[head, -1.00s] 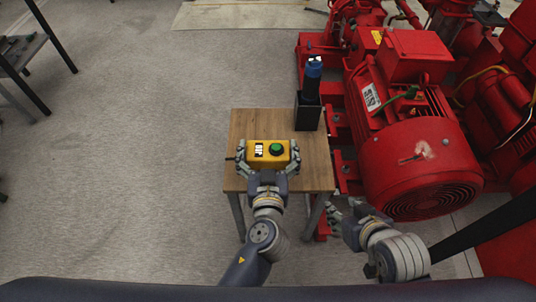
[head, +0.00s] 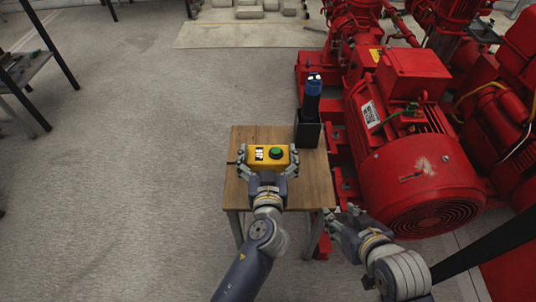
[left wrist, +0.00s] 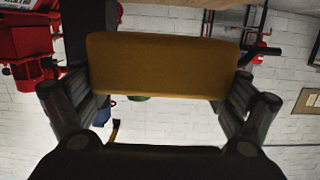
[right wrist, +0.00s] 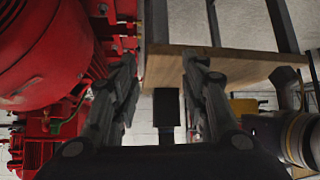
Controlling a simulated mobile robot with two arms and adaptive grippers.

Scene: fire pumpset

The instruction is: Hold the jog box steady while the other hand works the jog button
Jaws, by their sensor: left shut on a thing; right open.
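The jog box (head: 266,163) is a yellow box with a green jog button (head: 276,153) and a white label on its face. It is at the wooden table in the head view. My left gripper (head: 268,166) is shut on it, one finger at each end. The left wrist view shows the box's plain yellow side (left wrist: 160,65) between the fingers; the button is mostly hidden there. My right gripper (head: 345,220) is open and empty, low and right of the table's front corner. In the right wrist view its fingers (right wrist: 165,85) are spread with nothing between them.
The small wooden table (head: 308,186) has bare top around the box. A blue-topped cylinder in a black holder (head: 308,133) stands at its back right corner. A large red motor and pump (head: 420,180) stand close to the table's right.

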